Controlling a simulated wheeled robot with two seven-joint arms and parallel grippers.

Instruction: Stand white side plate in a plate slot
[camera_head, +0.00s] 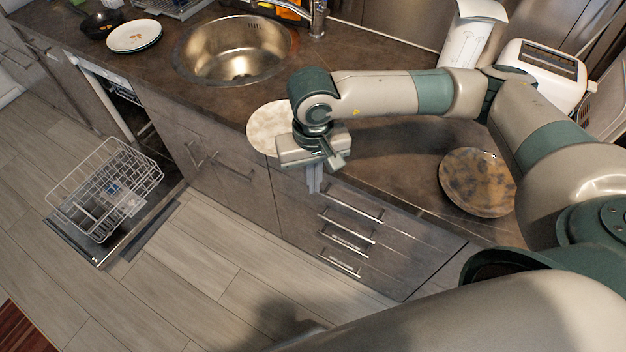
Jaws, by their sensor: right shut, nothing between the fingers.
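A pale, speckled round plate (266,124) lies by the front edge of the counter, partly hidden by my right gripper. White plates (134,35), apparently stacked, lie at the back left of the counter with small orange marks on top. I cannot tell which is the side plate. My right gripper (314,186) points down just right of the speckled plate, in front of the counter edge; its fingers are shut and empty. The wire dishwasher rack (105,187) is pulled out at the left; its single slots are too small to make out. My left gripper is not in view.
The open dishwasher door (95,253) lies low over the floor. A stained brown plate (478,182) lies on the right counter. A round sink (235,50) and faucet (318,18) are behind. A white toaster (540,72) stands at the back right.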

